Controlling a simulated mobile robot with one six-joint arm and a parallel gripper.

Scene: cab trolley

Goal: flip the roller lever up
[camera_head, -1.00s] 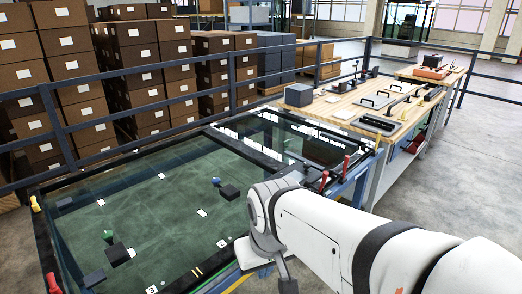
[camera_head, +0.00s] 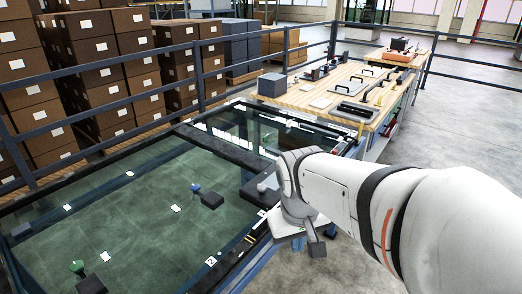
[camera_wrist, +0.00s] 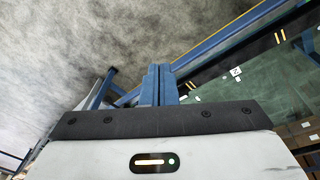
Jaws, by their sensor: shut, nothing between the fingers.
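I cannot pick out the roller lever in either view. A glass-topped table (camera_head: 130,215) with a dark frame fills the left of the head view. On its green surface are a dark block with a blue knob (camera_head: 208,198) and another with a green knob (camera_head: 80,275). My white arm reaches over the table's right edge in the head view, and its wrist hides what is behind it. In the wrist view my gripper (camera_wrist: 158,72) shows two blue-grey fingers pressed together, empty. They point past a blue frame bar (camera_wrist: 225,42), with grey floor beyond.
A wooden workbench (camera_head: 310,98) with a grey box (camera_head: 272,85) and several black handles stands behind my arm. Dark railings (camera_head: 130,140) run behind the table, with stacked brown cartons (camera_head: 85,50) beyond. Open concrete floor (camera_head: 460,145) lies at the right.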

